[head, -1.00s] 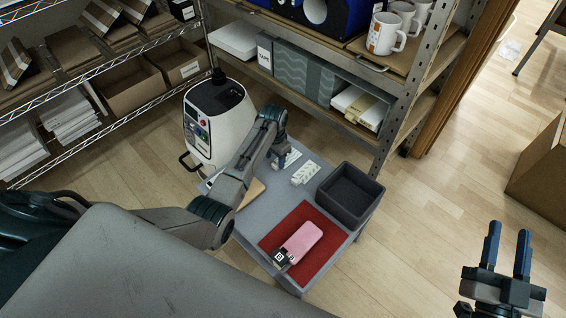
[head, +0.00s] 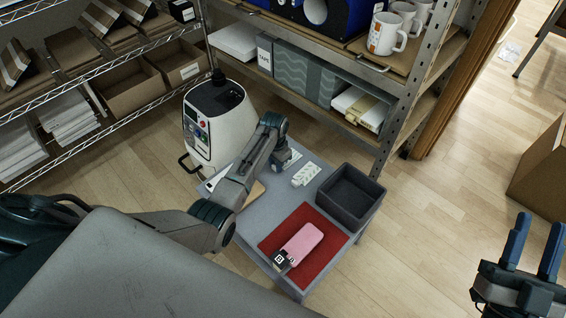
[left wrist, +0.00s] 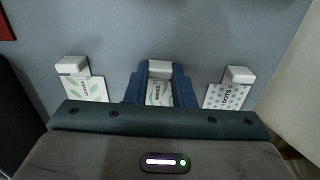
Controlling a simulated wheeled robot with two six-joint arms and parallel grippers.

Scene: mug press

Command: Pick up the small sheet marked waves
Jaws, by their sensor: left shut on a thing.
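The small sheet marked waves (left wrist: 158,97) is in the middle of the left wrist view, with a white block (left wrist: 160,69) at its far end. My left gripper (left wrist: 160,80) is shut on it, blue fingers on both sides of the block. I cannot tell whether it is clear of the table. In the head view my left gripper (head: 284,160) is over the far part of the grey table (head: 262,218) and hides the waves sheet. My right gripper (head: 539,226) is open and empty, off the table at the lower right.
A leaves sheet (left wrist: 87,90) lies left of the waves sheet, a dots sheet (left wrist: 227,97) right of it, each with a white block. The table also has a dark bin (head: 350,192) and a red mat (head: 318,268) bearing a pink pouch-like thing (head: 301,243). Shelving stands behind.

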